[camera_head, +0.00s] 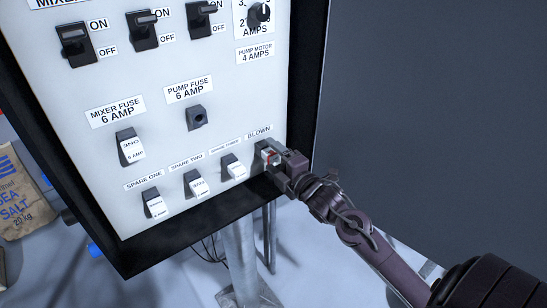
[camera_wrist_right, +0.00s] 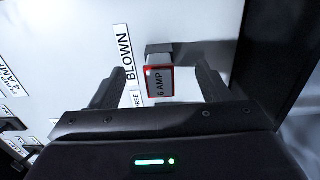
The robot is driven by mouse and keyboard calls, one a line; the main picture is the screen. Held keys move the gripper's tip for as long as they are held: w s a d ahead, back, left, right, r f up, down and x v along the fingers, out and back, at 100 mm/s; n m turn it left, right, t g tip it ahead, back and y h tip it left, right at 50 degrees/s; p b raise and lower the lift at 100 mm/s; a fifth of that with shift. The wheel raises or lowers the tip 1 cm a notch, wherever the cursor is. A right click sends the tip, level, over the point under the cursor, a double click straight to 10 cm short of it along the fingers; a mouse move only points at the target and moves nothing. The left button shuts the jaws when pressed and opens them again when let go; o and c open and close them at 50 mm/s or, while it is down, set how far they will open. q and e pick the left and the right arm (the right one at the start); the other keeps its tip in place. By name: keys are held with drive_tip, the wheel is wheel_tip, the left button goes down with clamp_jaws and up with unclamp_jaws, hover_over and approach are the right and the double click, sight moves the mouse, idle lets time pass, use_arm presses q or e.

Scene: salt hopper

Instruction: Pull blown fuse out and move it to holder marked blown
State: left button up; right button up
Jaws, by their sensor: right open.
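The blown fuse (camera_wrist_right: 160,84), with a red-edged face reading 6 AMP, sits in the holder marked BLOWN (camera_head: 262,147) at the panel's lower right. In the head view the fuse (camera_head: 270,156) is partly hidden by my right gripper (camera_head: 279,160). In the right wrist view my right gripper (camera_wrist_right: 158,90) is open, with one finger on each side of the fuse and gaps between. The pump fuse holder (camera_head: 196,118) is empty, showing a dark round opening. My left gripper is not in view.
The mixer fuse (camera_head: 131,148) and the spare fuses one (camera_head: 155,204), two (camera_head: 196,184) and three (camera_head: 234,166) sit in their holders. Switches (camera_head: 145,30) line the top. A dark frame (camera_head: 190,236) edges the panel. A salt sack (camera_head: 22,195) stands at left.

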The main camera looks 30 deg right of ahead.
drive_tip(key=shift+s+d+p, duration=0.15)
drive_tip(key=shift+s+p, duration=0.4)
drive_tip(key=shift+s, duration=0.85)
drive_tip(key=shift+s+d+p, duration=0.1)
drive_tip(key=shift+s+p, duration=0.4)
drive_tip(key=shift+s, duration=0.9)
drive_tip(key=b, duration=0.2)
approach(274, 159)
drive_tip(key=shift+s+d+r, duration=0.1)
drive_tip(key=shift+s+d, duration=0.05)
drive_tip(key=shift+s, duration=1.55)
